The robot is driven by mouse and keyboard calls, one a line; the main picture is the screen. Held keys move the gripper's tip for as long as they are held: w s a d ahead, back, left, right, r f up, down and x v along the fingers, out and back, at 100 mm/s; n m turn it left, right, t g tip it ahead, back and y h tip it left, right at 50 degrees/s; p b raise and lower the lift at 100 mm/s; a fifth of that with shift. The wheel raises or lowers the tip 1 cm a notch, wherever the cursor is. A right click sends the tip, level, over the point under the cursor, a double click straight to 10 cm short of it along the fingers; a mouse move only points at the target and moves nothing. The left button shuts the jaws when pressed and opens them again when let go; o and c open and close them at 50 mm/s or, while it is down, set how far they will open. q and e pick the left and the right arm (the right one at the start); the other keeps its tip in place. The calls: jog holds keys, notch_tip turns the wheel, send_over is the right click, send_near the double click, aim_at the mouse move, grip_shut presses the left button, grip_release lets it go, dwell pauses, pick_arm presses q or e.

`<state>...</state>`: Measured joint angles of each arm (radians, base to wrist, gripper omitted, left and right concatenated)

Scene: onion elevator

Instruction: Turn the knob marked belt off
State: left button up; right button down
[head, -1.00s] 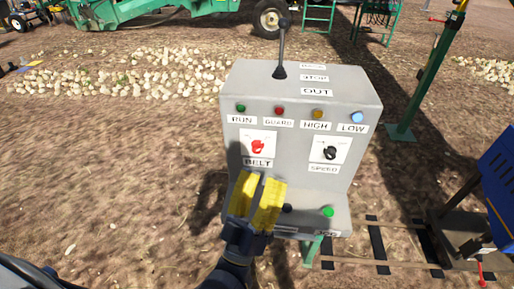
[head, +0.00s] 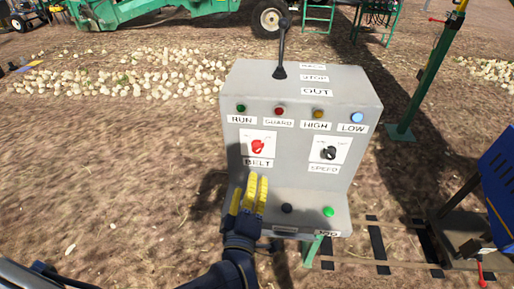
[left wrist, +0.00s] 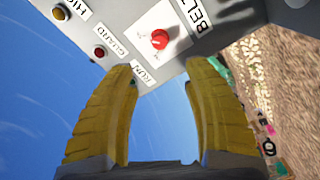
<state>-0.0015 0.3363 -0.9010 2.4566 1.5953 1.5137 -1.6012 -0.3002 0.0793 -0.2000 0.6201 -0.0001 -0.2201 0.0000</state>
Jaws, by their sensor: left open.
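The red belt knob (head: 257,146) sits on a white plate above the BELT label (head: 258,162), on the sloped face of a grey control box (head: 300,185). My left gripper (head: 252,184), with yellow fingers, is in front of the box, below and just left of the knob, and apart from it. In the left wrist view the red knob (left wrist: 160,39) lies beyond the gap between the two open fingers (left wrist: 162,85), with nothing between them. The knob's exact pointer setting is too small to read. My right gripper is not in view.
A black speed knob (head: 330,153) is to the right. Several lamps line the box above, with the blue LOW lamp (head: 358,117) bright. A black lever (head: 281,45) stands on top. A black button (head: 287,208) and green button (head: 328,212) sit on the lower ledge.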

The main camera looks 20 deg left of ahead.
aim_at(256, 151)
pick_arm(q)
jog(key=w, duration=0.5)
jog(key=w+a, duration=0.1)
jog(key=w, duration=0.4)
jog(key=w+a, duration=0.1)
jog(key=w, duration=0.4)
grip_shut()
